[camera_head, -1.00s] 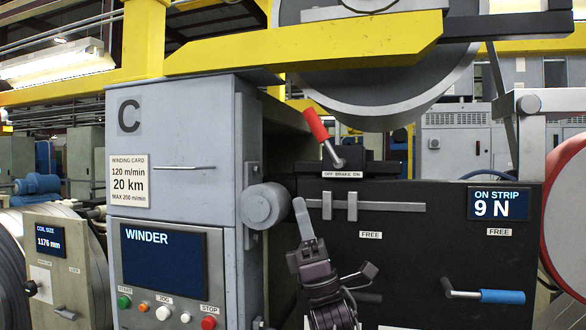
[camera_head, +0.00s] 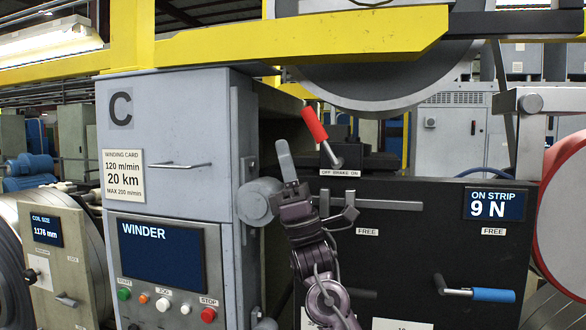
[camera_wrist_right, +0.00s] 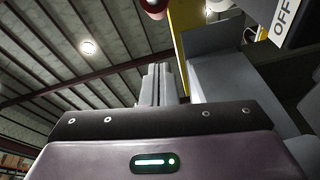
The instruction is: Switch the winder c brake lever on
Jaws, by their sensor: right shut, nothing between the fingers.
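The winder C brake lever has a red grip (camera_head: 314,123) on a metal stem. It leans to the left, toward the OFF end of the OFF BRAKE ON label (camera_head: 340,173). My right gripper (camera_head: 285,158) is shut and empty, with its fingers pointing up, left of the lever and a little below the red grip, apart from it in the picture. In the right wrist view the shut fingers (camera_wrist_right: 158,84) point up, and part of the OFF label (camera_wrist_right: 285,18) shows at the top right. My left gripper is not in view.
The grey winder cabinet (camera_head: 170,150) with a round grey fitting (camera_head: 256,202) stands left of my right gripper. The black panel (camera_head: 420,240) carries a grey bar and a blue-handled crank (camera_head: 492,295). A yellow beam (camera_head: 300,40) and large roll (camera_head: 390,85) are above.

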